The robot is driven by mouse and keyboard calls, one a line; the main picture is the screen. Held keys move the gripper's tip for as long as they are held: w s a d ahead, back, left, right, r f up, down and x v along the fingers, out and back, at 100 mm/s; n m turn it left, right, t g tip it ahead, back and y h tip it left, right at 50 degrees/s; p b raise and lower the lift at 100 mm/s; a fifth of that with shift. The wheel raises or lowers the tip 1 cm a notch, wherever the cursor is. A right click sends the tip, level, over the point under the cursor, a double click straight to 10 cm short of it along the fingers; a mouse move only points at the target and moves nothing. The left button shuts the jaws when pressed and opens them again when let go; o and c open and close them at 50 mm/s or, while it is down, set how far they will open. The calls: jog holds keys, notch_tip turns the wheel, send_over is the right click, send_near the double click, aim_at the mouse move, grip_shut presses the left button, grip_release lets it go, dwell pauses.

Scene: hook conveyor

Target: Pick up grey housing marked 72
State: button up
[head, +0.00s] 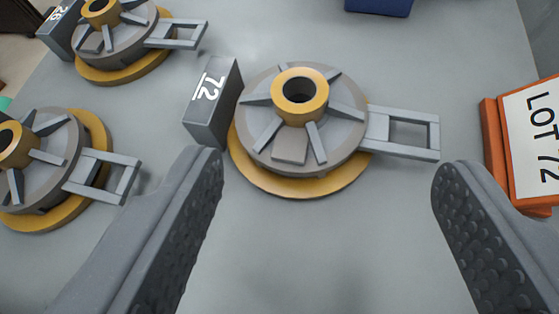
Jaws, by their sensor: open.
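The grey housing marked 72 (345,110) is a round ribbed body with a yellow hub, a yellow base flange and a rectangular loop handle (405,132) pointing right. A dark grey block (212,102) with a white underlined 72 stands at its left side; I cannot tell whether they are joined. The housing sits flat on the grey surface (335,255). My gripper (325,165) is open, its two padded fingers spread wide at the lower left and lower right. The fingers reach up towards the housing from the near side. Nothing is held between them.
A similar housing (45,150) lies at the left edge, and another (115,35) at the upper left beside a block marked 26 (58,32). An orange-framed sign (530,140) reading LOT 72 stands at the right. A blue object (380,5) shows at the top.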

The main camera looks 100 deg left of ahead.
jog(key=d+f, duration=0.1)
jog(key=f, duration=0.1)
send_near(305, 99)
jog(key=a+f, duration=0.1)
jog(key=a+f+b, duration=0.1)
jog(key=a, duration=0.1)
jog(key=shift+w+a+n+y, duration=0.1)
jog(key=shift+w+n+y, duration=0.1)
jog(key=shift+n+y, duration=0.15)
jog(key=shift+x, duration=2.7)
jog(key=shift+f, duration=0.15)
jog(key=c, duration=1.4)
